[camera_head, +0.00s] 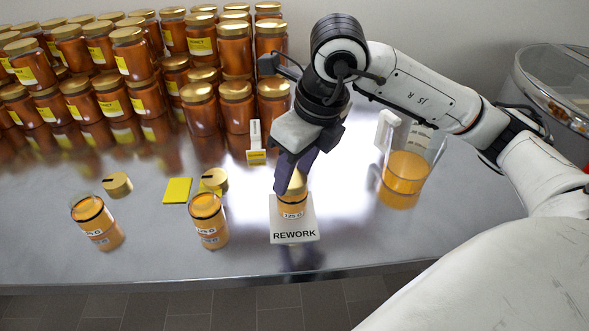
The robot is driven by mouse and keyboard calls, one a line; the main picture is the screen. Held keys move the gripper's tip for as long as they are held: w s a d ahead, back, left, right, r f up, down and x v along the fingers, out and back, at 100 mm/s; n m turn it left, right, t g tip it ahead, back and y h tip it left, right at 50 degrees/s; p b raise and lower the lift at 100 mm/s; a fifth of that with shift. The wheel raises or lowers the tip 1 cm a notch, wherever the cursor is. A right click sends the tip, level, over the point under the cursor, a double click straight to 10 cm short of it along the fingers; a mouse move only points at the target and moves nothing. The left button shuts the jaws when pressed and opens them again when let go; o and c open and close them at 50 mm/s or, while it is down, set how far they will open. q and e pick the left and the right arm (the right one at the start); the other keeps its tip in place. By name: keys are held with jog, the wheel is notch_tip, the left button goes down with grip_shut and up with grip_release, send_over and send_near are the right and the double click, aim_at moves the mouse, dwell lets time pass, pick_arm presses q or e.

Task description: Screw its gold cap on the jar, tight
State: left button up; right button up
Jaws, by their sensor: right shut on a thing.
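A small amber jar (292,207) with a white label stands upright on the white REWORK plate (293,236). My right gripper (290,180) comes down over the jar from above, its dark fingers shut on the gold cap (299,181) at the jar's top. The fingers cover much of the cap, so I cannot tell whether it sits level or how far it is turned. My left gripper is not in view.
Two uncapped amber jars (95,222) (209,221) stand at the left and middle front, with loose gold caps (117,185) (214,180) behind them. A yellow pad (177,190) lies between. Stacked jars (236,98) fill the back left. A jug (405,175) stands right.

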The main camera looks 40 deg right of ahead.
jog(key=o, duration=1.6)
jog(key=shift+c, duration=0.2)
jog(key=shift+r+p, duration=2.5)
jog(key=shift+r, duration=1.05)
jog(key=shift+s+f, duration=0.1)
jog(key=shift+f, duration=0.05)
